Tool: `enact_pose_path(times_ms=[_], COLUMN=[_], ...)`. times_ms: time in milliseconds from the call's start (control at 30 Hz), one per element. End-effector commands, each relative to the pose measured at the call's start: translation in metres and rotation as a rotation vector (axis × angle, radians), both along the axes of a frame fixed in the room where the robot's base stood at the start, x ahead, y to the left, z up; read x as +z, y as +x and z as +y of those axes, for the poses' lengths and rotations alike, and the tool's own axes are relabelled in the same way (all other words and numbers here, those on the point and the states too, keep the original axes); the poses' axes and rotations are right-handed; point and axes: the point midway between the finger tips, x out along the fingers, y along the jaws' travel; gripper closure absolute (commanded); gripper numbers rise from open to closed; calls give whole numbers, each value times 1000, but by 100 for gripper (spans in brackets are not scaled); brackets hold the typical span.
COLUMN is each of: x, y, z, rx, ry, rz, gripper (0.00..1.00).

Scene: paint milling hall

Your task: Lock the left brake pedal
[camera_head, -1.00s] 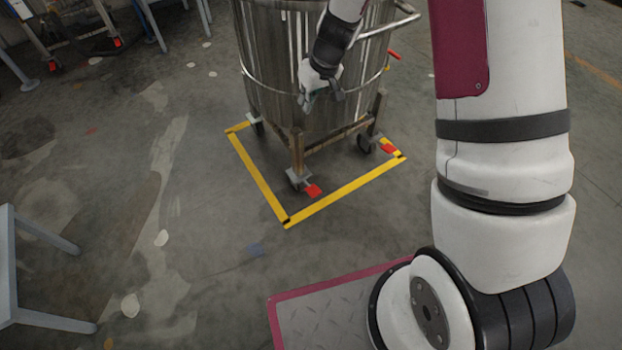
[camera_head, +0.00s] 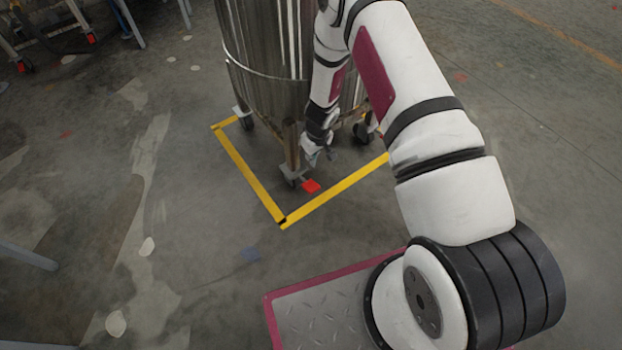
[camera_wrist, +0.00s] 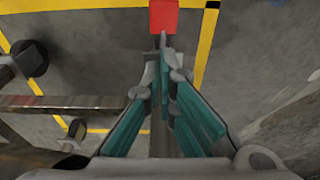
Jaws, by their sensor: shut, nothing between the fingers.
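The red brake pedal (camera_head: 311,186) sticks out from the front caster of the steel tank (camera_head: 265,60), just above the floor. In the wrist view the same red pedal (camera_wrist: 164,15) is at the top centre, straight beyond my fingertips. My gripper (camera_head: 315,158) points down beside the front leg, a little above and behind the pedal in the head view. In the wrist view my gripper (camera_wrist: 164,75) has its teal-padded fingers shut and empty. The fingertips look apart from the pedal's red face, over its grey stem. Whether the pedal is up or pressed I cannot tell.
Yellow floor tape (camera_head: 335,190) frames the tank. Another caster (camera_wrist: 29,58) shows left in the wrist view. The floor in front and left is clear.

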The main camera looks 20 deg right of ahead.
Motion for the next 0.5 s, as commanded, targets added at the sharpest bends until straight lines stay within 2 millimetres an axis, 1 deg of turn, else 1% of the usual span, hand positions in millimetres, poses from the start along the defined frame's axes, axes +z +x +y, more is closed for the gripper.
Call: enact_pose_path(times_ms=[167, 267, 367, 500], x=[0, -4, -14, -39], y=[0, 0, 2, 5], z=[0, 0, 1, 2], rx=[0, -1, -2, -1], ry=[0, 0, 1, 0], rz=[0, 0, 1, 2], gripper=[100, 100, 100, 100])
